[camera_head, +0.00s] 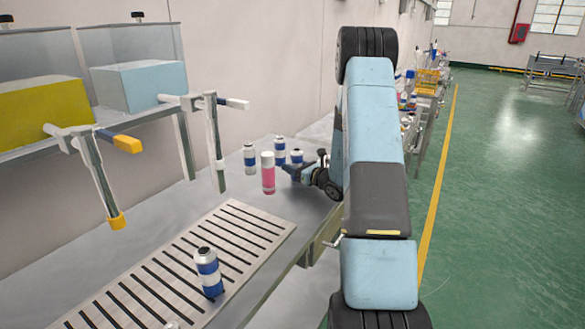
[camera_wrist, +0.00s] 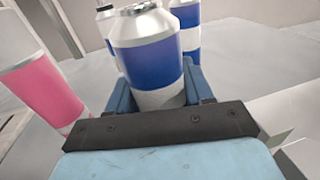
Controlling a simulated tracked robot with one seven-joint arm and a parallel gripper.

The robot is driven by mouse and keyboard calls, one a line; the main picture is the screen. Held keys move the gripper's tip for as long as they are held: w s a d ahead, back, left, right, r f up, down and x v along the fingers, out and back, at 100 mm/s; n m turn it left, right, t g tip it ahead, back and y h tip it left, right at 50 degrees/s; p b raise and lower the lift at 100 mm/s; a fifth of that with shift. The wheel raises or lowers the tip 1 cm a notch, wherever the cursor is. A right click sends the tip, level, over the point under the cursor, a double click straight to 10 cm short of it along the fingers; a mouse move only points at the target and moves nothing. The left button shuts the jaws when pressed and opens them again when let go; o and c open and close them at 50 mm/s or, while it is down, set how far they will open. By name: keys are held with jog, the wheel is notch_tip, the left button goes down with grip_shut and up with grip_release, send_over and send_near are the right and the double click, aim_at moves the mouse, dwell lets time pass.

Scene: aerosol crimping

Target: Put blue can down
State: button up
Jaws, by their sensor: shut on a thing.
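A white can with a blue band (camera_wrist: 148,65) stands upright between the jaws of my gripper (camera_wrist: 160,92) in the wrist view. My gripper is shut on it. In the head view my gripper (camera_head: 290,170) is low over the far part of the metal table, and the held can looks to be the one just behind it (camera_head: 296,157). I cannot tell whether its base touches the table. Two more blue-banded cans (camera_head: 250,158) (camera_head: 280,149) stand close by. Another blue-banded can (camera_head: 208,272) stands on the slotted grate.
A pink can with a white top (camera_head: 268,174) stands close to my gripper's left; it also shows in the wrist view (camera_wrist: 42,85). Taps under two liquid tanks (camera_head: 137,86) overhang the table. The slotted grate (camera_head: 240,222) is mostly bare.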

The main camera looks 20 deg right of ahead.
jog(key=shift+f, duration=0.15)
jog(key=o, duration=1.1)
jog(key=shift+o, duration=0.2)
